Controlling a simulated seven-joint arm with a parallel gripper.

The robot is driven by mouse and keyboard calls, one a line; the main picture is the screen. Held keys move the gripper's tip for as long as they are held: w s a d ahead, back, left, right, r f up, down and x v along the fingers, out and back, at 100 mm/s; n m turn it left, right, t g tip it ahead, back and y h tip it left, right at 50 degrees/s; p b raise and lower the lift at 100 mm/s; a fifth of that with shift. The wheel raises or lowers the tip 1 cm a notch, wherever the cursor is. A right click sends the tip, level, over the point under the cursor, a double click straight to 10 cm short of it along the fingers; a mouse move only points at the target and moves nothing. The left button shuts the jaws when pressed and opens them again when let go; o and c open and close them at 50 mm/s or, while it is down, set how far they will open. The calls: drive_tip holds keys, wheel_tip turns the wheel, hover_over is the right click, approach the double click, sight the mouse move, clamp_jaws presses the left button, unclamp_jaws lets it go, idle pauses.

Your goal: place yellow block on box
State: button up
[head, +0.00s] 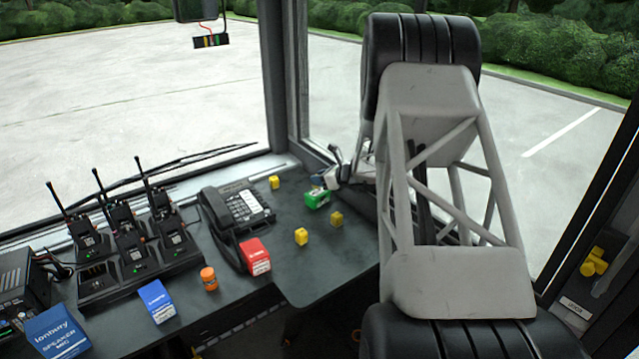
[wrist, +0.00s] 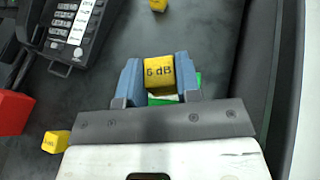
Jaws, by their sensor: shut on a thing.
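My gripper (wrist: 161,75) is shut on a yellow block (wrist: 159,71) marked "6 dB", which sits between the two blue fingers. The green box (wrist: 162,99) shows directly below the block in the wrist view, partly covered by the fingers. In the head view the green box (head: 317,199) stands on the dark desk, with my gripper (head: 322,183) just above it. The held block is mostly hidden there. I cannot tell whether the block touches the box.
Other yellow blocks (head: 301,236) (head: 337,219) (head: 274,182) lie around the green box. A desk phone (head: 238,208) and a red box (head: 255,257) stand to the left. Farther left are an orange bottle (head: 209,279), blue boxes (head: 157,301) and a radio charger (head: 135,270).

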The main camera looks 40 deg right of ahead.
drive_tip(key=shift+f, duration=0.85)
drive_tip(key=shift+f, duration=0.1)
drive_tip(key=o, duration=0.9)
